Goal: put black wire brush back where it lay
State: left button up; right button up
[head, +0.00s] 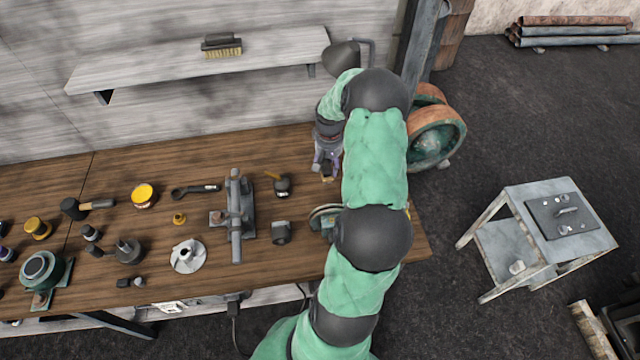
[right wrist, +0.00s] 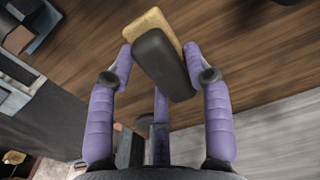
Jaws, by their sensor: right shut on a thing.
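My right gripper (head: 327,160) is over the back right part of the wooden workbench (head: 250,150), its arm covering much of the bench's right end. Its purple fingers are shut on a black block with a tan layer, which looks like the black wire brush (right wrist: 163,65). In the head view only a small dark and tan bit of the brush (head: 327,175) shows below the fingers. I cannot tell its exact height above the bench. Another dark brush with yellow bristles (head: 222,46) lies on the wall shelf. My left gripper is not in view.
The wall shelf (head: 150,72) runs above the bench. A vise-like grey fixture (head: 235,215), a small dark pot (head: 282,185) and a dark block (head: 281,232) stand left of my arm. A rusty wheel (head: 436,138) is beyond the bench's right end. The bench's back strip looks mostly clear.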

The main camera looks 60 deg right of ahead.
aim_at(329, 164)
jog(key=f, duration=0.4)
jog(key=shift+s+f, duration=0.1)
jog(key=shift+s, duration=0.1)
jog(key=shift+w+d+f, duration=0.1)
jog(key=shift+f, duration=2)
jog(key=shift+f+b, duration=0.15)
jog(key=shift+b, duration=0.15)
jog(key=o, duration=1.2)
notch_tip(329, 164, up, 12)
jog(key=shift+r+p, duration=0.2)
jog(key=shift+p, duration=0.2)
